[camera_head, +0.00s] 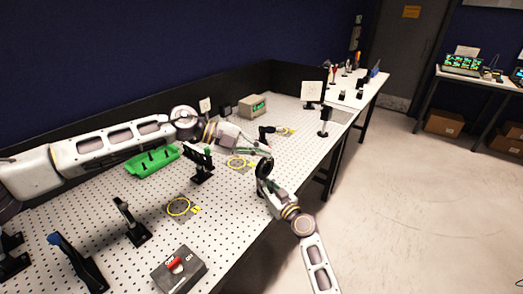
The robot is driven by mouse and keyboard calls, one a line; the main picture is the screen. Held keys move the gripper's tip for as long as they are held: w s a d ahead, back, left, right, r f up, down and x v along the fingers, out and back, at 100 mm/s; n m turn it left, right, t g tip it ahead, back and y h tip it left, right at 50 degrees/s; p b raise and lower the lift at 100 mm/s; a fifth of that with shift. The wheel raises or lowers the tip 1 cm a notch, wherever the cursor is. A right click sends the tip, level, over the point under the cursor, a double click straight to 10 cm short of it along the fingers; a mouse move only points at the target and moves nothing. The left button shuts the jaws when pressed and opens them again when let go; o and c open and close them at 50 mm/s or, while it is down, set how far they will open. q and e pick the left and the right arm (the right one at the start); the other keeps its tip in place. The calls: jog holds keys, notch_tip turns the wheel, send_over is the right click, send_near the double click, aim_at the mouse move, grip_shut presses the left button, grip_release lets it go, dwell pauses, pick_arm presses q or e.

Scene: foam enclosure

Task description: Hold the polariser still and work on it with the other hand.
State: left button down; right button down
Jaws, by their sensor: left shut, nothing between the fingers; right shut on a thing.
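The polariser appears to be the dark round mount (263,169) near the front edge of the perforated optical table, in the middle of the picture. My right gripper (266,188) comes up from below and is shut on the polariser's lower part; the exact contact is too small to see. My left gripper (264,152) reaches in from the left, above and just behind the polariser. It is shut and empty, with its fingertips close to the polariser's top. I cannot tell whether they touch it.
On the perforated table (225,213) stand a black optic mount (201,166), a green tray (140,164), a grey switch box (190,279) with a red lever, and a small dark device (266,133). A post (325,118) stands farther right.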

pick_arm(q)
jog(key=r+v, duration=0.1)
jog(key=v, duration=0.8)
jog(key=shift+w, duration=0.35)
jog(key=shift+a+r, duration=0.1)
pick_arm(e)
jog(key=c, duration=1.3)
grip_release()
jog(key=shift+s, duration=0.1)
jog(key=shift+v, duration=5.9)
pick_arm(q)
jog(key=shift+r, duration=0.1)
notch_tip(320, 180, up, 9)
jog(key=p, duration=0.9)
pick_arm(e)
notch_tip(320, 180, up, 9)
jog(key=shift+r, duration=0.1)
